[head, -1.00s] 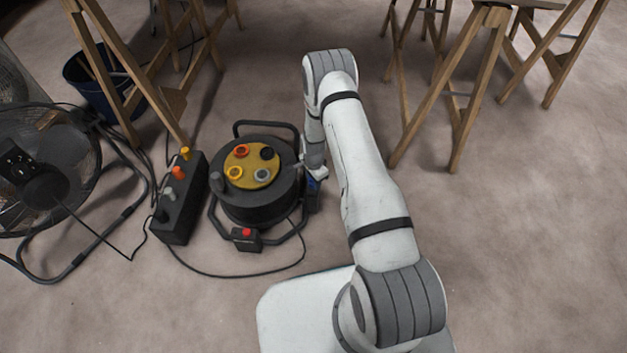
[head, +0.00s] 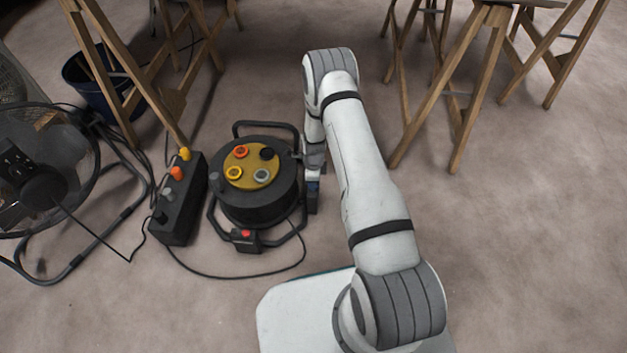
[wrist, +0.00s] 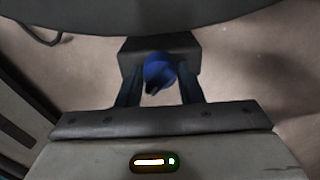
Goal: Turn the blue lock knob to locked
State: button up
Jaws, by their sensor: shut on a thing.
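The blue lock knob (wrist: 160,72) shows in the wrist view, mounted on a dark block (wrist: 185,48) at the side of the cable reel. My gripper (wrist: 160,90) has a finger on each side of the knob and is shut on it. A dark notch shows on the knob's lower left edge; I cannot read any lock marks. In the head view the cable reel (head: 258,203) stands on the floor, left of my arm. My gripper (head: 313,185) is at the reel's right side, and the knob is hidden there.
A black control box (head: 180,205) with coloured knobs stands left of the reel. A fan (head: 40,185) is at the far left. A black cable (head: 235,276) loops on the floor in front. Wooden trestles (head: 455,110) stand behind. The floor at right is clear.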

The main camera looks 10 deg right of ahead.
dwell(0.5)
jog(key=o, duration=1)
jog(key=shift+c, duration=0.2)
jog(key=shift+r+p, duration=1.5)
jog(key=shift+r, duration=2.4)
